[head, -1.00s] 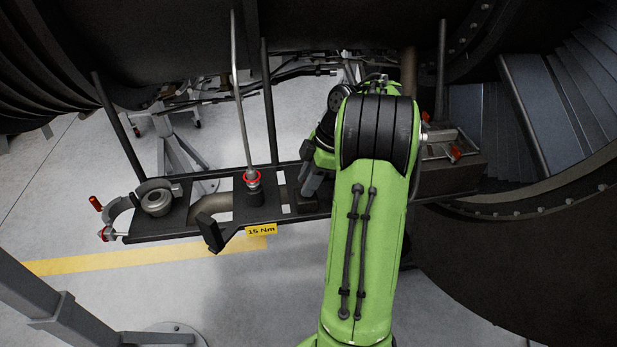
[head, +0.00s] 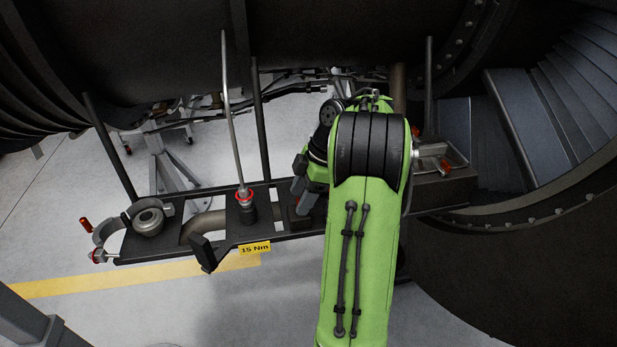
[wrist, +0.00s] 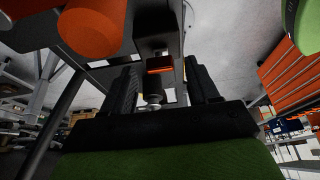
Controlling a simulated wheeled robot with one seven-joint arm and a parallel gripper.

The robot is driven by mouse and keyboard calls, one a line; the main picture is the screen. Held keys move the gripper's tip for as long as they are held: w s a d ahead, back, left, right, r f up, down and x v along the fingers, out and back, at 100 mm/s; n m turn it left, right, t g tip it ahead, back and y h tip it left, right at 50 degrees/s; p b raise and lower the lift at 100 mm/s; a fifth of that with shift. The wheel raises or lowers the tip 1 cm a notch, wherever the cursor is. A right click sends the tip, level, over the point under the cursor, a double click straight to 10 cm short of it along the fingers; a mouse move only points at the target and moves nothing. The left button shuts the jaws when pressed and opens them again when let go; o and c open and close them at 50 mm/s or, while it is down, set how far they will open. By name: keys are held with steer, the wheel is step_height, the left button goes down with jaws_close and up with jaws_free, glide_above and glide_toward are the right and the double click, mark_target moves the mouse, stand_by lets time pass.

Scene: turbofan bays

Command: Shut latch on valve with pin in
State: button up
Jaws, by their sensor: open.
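My gripper (wrist: 160,80) is open in the wrist view, its two dark fingers apart. An orange-red block (wrist: 159,63) and a round metal part (wrist: 153,98) show between them; I cannot tell whether either finger touches them, or which fitting they belong to. In the head view my gripper (head: 308,190) is low over the middle of the dark rack, partly hidden by my arm. At the rack's left end an open grey clamp (head: 108,232) with a red handle (head: 85,224) stands beside a round grey fitting (head: 149,221). I cannot make out the pin.
The dark rack (head: 160,249) carries a red-ringed connector (head: 246,206) with an upright metal pipe and a yellow 15 Nm tag (head: 255,248). A dark box (head: 450,188) with metal fittings stands right of my arm. A large orange cylinder (wrist: 90,30) is close to the wrist camera.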

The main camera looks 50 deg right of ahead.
steer(key=p+v, duration=0.6)
steer(key=v, duration=0.9)
steer(key=shift+w, duration=0.1)
